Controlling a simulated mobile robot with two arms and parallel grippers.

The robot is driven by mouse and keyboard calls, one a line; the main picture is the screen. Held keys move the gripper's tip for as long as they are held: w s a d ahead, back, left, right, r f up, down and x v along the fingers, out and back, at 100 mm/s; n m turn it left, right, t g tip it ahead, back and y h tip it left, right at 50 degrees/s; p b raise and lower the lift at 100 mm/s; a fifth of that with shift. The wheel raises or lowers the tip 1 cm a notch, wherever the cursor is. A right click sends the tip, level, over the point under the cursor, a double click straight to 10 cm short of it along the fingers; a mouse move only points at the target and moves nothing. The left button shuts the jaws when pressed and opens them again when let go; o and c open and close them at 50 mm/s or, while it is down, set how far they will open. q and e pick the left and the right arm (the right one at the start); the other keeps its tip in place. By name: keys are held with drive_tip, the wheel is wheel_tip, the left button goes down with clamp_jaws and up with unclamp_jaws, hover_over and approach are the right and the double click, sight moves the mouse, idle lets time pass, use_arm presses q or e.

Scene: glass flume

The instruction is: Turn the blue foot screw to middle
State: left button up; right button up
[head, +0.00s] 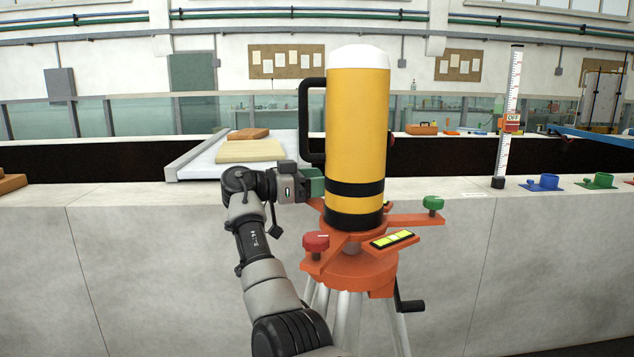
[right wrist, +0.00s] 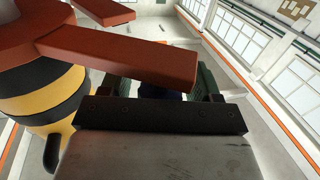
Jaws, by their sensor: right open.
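The yellow instrument (head: 358,130) with a white top and black bands stands on an orange three-armed base (head: 350,265) on a tripod. The red foot screw (head: 316,242) and green foot screw (head: 433,203) sit on two base arms. A level vial (head: 391,239) lies on a plate at the front. My right gripper (head: 312,183) is at the left of the instrument, by its black handle. In the right wrist view, its green-padded fingers (right wrist: 178,88) are apart near an orange base arm (right wrist: 120,55). A dark blue patch (right wrist: 160,94) between them appears to be the blue foot screw, mostly hidden.
A concrete wall ledge (head: 130,200) runs behind the tripod. On it are a staff (head: 510,110), a blue piece (head: 542,184) and a green piece (head: 598,181). A black crank (head: 408,303) sticks out at the tripod's right.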

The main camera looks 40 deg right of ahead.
drive_tip(key=shift+a, duration=0.1)
drive_tip(key=b+v, duration=0.1)
drive_tip(key=v, duration=0.9)
drive_tip(key=shift+w+a, duration=0.2)
drive_tip(key=shift+a, duration=0.1)
